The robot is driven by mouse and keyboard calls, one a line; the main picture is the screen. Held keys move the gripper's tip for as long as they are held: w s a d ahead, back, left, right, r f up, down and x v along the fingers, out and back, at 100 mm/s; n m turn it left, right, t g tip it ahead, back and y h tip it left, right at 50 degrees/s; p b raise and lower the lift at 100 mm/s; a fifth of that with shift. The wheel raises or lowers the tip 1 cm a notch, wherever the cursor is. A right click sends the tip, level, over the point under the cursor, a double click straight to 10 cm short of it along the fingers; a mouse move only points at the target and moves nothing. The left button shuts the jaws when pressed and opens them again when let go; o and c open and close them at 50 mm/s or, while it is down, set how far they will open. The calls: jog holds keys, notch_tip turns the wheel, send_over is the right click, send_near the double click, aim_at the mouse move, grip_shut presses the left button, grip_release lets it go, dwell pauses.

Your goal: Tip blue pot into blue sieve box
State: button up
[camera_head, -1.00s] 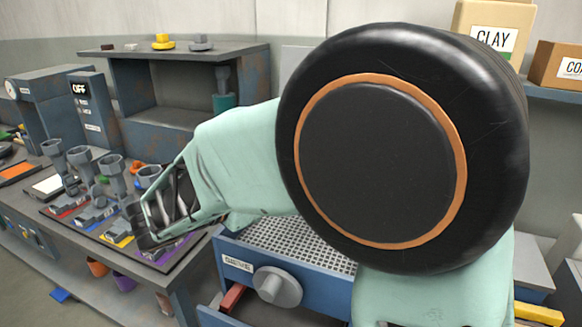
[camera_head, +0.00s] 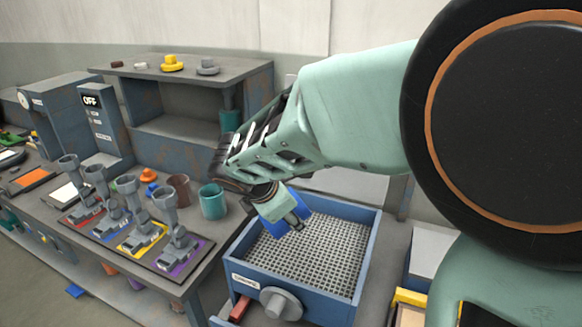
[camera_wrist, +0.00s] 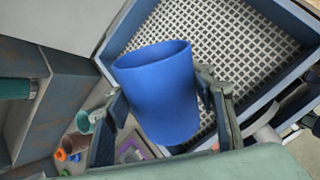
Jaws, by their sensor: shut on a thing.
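The blue pot (camera_wrist: 158,92) is held between the two fingers of my gripper (camera_wrist: 165,110) in the wrist view. In the head view my gripper (camera_head: 290,215) is shut on the blue pot (camera_head: 287,223), which is partly hidden by the fingers. The blue sieve box (camera_head: 357,215) has a grey mesh floor (camera_head: 310,252) that looks empty where it shows. The pot appears above the mesh near the box's far left part. The pot's contents are not visible. The sieve box's mesh also shows in the wrist view (camera_wrist: 225,30).
A teal pot (camera_head: 213,201) and a brown pot (camera_head: 179,190) stand on the bench left of the box. Several grey tools stand on coloured pads, one purple (camera_head: 182,262). A grey shelf (camera_head: 165,120) stands behind. A grey knob (camera_head: 281,304) sticks out of the box front.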

jog(key=shift+d+r+g+y+p, duration=0.15)
jog(key=shift+g+y+p, duration=0.5)
jog(key=shift+p, duration=1.5)
jog(key=shift+f+y+p, duration=0.2)
jog(key=shift+y+p, duration=0.05)
jog(key=shift+p, duration=0.15)
